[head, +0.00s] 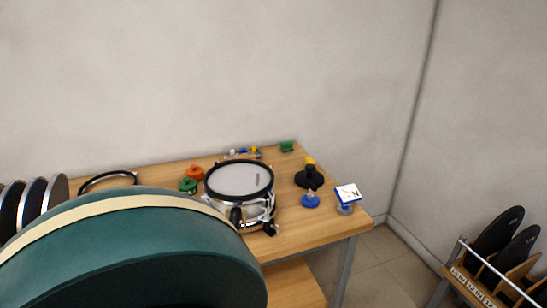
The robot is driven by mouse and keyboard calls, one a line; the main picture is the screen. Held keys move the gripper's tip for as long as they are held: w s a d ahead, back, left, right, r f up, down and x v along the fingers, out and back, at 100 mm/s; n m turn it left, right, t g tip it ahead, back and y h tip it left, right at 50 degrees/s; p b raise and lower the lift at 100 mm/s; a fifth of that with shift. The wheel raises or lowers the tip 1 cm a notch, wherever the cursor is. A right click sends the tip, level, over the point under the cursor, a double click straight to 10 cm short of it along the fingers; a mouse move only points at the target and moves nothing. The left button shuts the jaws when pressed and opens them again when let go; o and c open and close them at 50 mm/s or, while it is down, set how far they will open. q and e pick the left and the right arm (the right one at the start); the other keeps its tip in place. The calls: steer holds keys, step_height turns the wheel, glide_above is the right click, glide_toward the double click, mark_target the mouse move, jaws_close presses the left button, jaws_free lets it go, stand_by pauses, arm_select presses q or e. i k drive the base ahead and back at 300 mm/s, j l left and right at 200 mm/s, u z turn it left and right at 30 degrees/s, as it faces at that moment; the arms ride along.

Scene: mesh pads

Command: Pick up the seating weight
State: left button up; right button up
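No thing in the head view is marked as the seating weight. The likeliest is a black, round-based piece with a yellow top (308,177), standing on the wooden table right of a drum. A blue round piece with a small upright top (310,201) stands just in front of it. A drum with a pale mesh head and black rim (239,180) stands on the table beside them. Neither of my grippers is in view. A large teal curved body with a cream band (130,235) fills the lower left and hides the table's front left.
The wooden table (325,228) has a bare front right part. An orange piece (195,173), a green piece (187,186) and a white-blue sign (347,193) stand on it. Dark discs (38,200) stand at left. A rack of black pads (497,236) stands lower right.

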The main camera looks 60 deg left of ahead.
mark_target(300, 177)
steer(key=j+u, duration=0.1)
steer(key=u, duration=1.45)
